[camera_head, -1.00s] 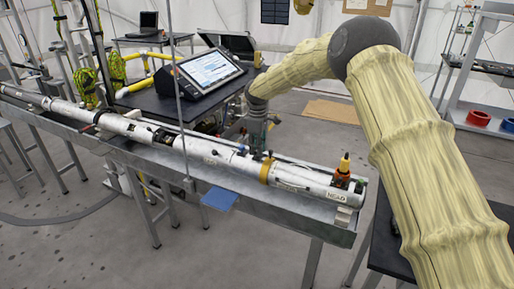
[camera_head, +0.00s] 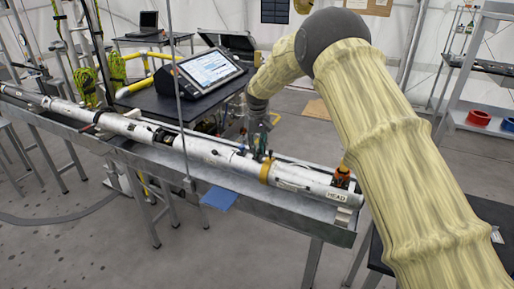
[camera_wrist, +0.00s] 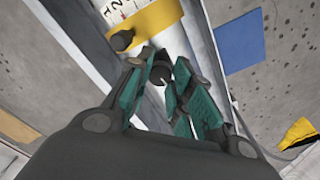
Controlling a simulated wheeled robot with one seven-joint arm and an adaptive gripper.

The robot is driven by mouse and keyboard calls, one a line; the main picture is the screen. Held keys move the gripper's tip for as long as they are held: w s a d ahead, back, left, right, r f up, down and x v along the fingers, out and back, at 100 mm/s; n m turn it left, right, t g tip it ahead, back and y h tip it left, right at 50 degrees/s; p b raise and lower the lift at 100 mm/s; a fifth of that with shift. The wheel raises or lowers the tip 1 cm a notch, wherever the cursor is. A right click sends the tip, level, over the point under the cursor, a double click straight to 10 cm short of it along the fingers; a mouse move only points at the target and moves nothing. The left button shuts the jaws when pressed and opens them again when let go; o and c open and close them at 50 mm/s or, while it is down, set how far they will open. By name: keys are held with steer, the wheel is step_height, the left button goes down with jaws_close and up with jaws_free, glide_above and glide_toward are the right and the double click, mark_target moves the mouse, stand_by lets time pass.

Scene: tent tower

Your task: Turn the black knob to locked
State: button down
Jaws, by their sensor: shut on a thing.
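A long white tube (camera_head: 212,152) marked HEAD at its right end lies in a metal trough. In the wrist view, a black knob (camera_wrist: 161,71) sits on the white tube between my gripper's teal-padded fingers, and they are shut on it. A white line shows on the knob's face. My gripper (camera_head: 259,154) is down at the top of the tube in the head view, just left of the yellow band, and it hides the knob there. A second black knob (camera_wrist: 122,40) stands on the yellow band (camera_wrist: 155,28) in the wrist view, outside the fingers.
A metal trough (camera_head: 222,186) holds the tube. A screen (camera_head: 210,69) stands on the black table behind.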

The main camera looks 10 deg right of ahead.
mark_target(258, 150)
steer(key=shift+s+f+m, duration=0.2)
steer(key=shift+f+m, duration=0.15)
steer(key=shift+m, duration=0.75)
steer(key=c, duration=1.2)
jaws_free()
steer(key=shift+w+r, duration=0.1)
steer(key=shift+w, duration=0.05)
steer(key=shift+c, duration=0.2)
steer(key=shift+r, duration=0.2)
step_height(258, 150, up, 12)
steer(key=shift+f, duration=0.15)
